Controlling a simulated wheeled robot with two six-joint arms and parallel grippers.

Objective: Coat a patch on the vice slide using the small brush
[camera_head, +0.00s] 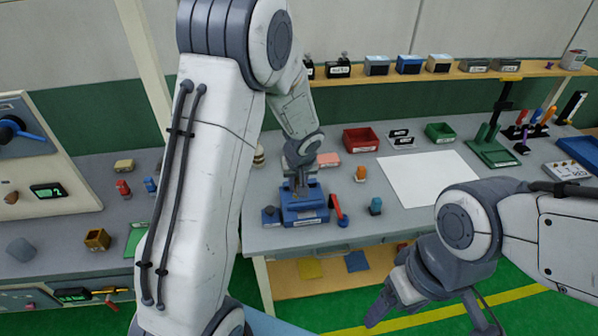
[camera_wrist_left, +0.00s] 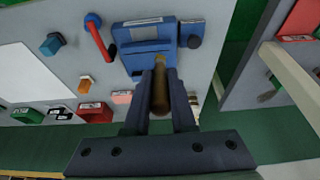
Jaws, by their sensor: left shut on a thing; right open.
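The blue vice (camera_head: 305,212) stands near the front left of the grey bench in the head view. It also shows at the top of the left wrist view (camera_wrist_left: 146,34). My left gripper (camera_wrist_left: 160,78) is shut on the small brush (camera_wrist_left: 159,100), whose brown handle shows between the fingers. The brush points at the vice, and its yellowish tip is over or against the vice slide; I cannot tell whether it touches. In the head view my left gripper (camera_head: 298,182) is right above the vice. My right gripper (camera_head: 428,318) is open and empty, in front of the bench.
A red-handled tool (camera_head: 338,211) lies right beside the vice. A blue item (camera_head: 376,206) and an orange item (camera_head: 361,174) stand to its right. A red bin (camera_head: 361,140), a green bin (camera_head: 440,133) and a white sheet (camera_head: 425,182) are further off. A shelf (camera_head: 455,72) runs behind.

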